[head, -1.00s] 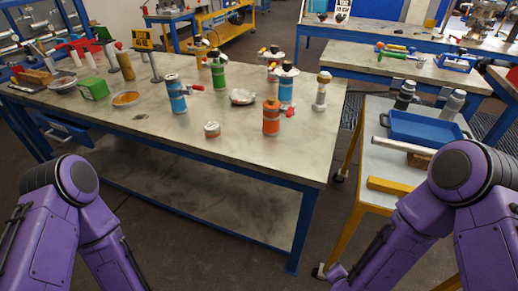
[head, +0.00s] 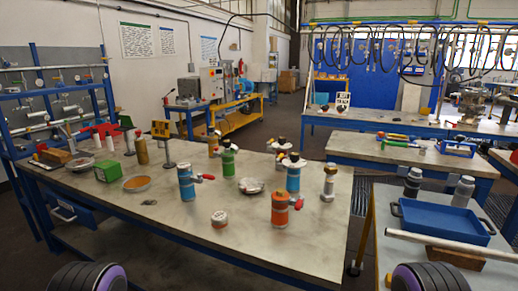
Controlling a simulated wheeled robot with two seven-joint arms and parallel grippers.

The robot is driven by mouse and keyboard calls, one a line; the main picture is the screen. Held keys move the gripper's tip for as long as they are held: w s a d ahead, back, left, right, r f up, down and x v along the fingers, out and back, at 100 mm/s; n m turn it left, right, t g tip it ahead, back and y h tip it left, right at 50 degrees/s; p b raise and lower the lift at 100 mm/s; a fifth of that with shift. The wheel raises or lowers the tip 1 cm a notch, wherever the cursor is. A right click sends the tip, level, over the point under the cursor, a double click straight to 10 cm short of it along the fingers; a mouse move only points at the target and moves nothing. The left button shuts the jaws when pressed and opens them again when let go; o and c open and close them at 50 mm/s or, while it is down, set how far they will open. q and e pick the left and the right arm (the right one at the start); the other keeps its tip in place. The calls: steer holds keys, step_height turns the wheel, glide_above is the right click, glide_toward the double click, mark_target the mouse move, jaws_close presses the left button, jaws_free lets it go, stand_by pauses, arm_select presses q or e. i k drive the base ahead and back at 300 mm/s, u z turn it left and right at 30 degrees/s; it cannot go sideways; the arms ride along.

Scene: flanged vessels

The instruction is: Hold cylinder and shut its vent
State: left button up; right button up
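Several small cylinders stand upright on the workbench (head: 160,215). A blue one (head: 186,186) has a red handle at its right side. A green one (head: 229,162) stands behind it. An orange one (head: 279,209) is nearer the front edge, with a red part at its right. A second blue one (head: 293,180) with a black-and-white top stands behind the orange one. A tan one (head: 142,151) is at the left. Which cylinder is meant, and its vent's state, I cannot tell. Both my grippers are out of view; only purple arm parts show at the bottom.
A short round can (head: 219,219), a foil-like lump (head: 251,186), an orange dish (head: 137,184) and a green box (head: 108,171) lie on the bench. A cart at the right holds a blue tray (head: 445,221) and a metal bar (head: 450,244).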

mark_target(299, 203)
steer(key=u, duration=1.25)
steer(key=i, duration=1)
steer(key=z, duration=2)
